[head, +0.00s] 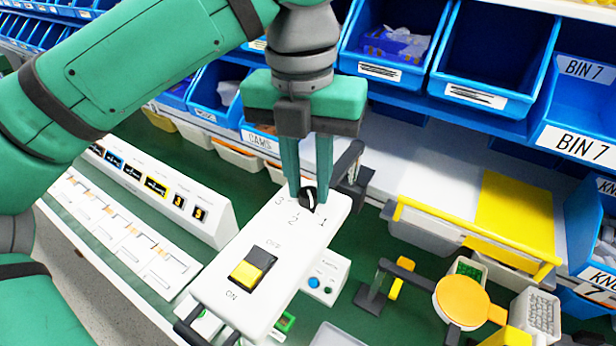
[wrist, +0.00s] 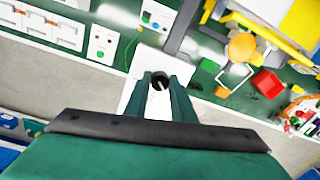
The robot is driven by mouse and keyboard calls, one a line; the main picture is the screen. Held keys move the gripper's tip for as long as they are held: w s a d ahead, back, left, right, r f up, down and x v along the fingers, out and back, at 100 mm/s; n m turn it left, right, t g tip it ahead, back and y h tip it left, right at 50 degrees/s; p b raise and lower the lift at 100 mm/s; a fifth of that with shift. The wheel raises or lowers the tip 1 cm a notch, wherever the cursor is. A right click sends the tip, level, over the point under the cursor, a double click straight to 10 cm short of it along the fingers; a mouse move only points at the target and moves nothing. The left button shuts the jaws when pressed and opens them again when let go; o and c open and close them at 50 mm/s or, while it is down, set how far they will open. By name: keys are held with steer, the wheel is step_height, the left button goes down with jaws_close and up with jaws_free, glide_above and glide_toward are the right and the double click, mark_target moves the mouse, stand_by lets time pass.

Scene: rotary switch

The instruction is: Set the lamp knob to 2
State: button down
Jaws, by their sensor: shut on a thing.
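The lamp knob (head: 308,198) is a small black dial with a white line. It sits at the far end of a white switch box (head: 285,232), with the printed numbers 3, 2 and 1 around its near side. My gripper (head: 308,188) points down with its two green fingers on either side of the knob, shut on it. In the wrist view the knob (wrist: 158,77) shows between the fingertips (wrist: 158,84). Which number the white line points to I cannot tell, as the fingers partly cover the dial.
A black and yellow rocker switch (head: 252,268), marked OFF and ON, is on the same box. A row of labelled panels (head: 150,180) stands to the left. Blue bins (head: 480,60) line the back. An orange disc (head: 462,300) on a stand is at the right.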

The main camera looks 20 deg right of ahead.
mark_target(309, 189)
steer(key=m, duration=0.5)
steer(key=shift+m, duration=0.3)
steer(key=shift+s+m, duration=0.1)
steer(key=shift+m, duration=1.7)
steer(key=c, duration=1.5)
jaws_free()
steer(key=shift+r, duration=0.15)
steer(key=r, duration=1)
steer(key=shift+w+r, duration=0.25)
steer(key=shift+r, duration=0.05)
